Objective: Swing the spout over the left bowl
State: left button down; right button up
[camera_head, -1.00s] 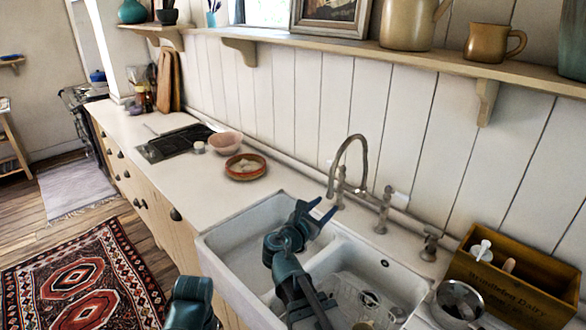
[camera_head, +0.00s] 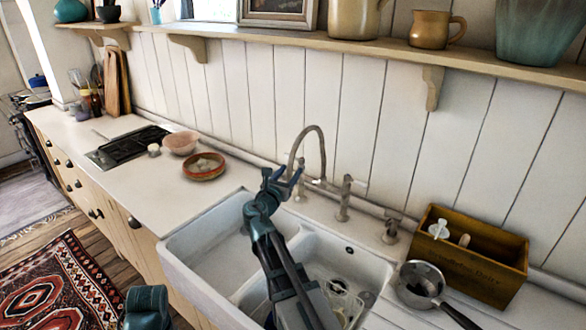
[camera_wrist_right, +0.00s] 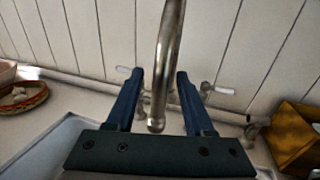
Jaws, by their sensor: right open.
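The tap's curved metal spout (camera_head: 322,138) rises behind the double sink, and its free end hangs down near my right gripper (camera_head: 283,183). In the right wrist view the spout (camera_wrist_right: 168,60) hangs between the two blue fingers of the right gripper (camera_wrist_right: 160,74), with gaps on both sides. The fingers are open around it and not closed on it. The left bowl (camera_head: 212,242) looks empty. The right bowl (camera_head: 312,248) holds some clear items, partly hidden by my right arm.
Tap handles (camera_head: 345,198) stand right of the spout. A wooden crate (camera_head: 480,262) and a metal pan (camera_head: 420,280) are at the right. A red dish (camera_head: 204,172) and a pink bowl (camera_head: 180,143) stand on the counter to the left. A shelf with jugs runs above.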

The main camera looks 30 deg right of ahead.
jog(key=shift+x, duration=1.55)
grip_shut()
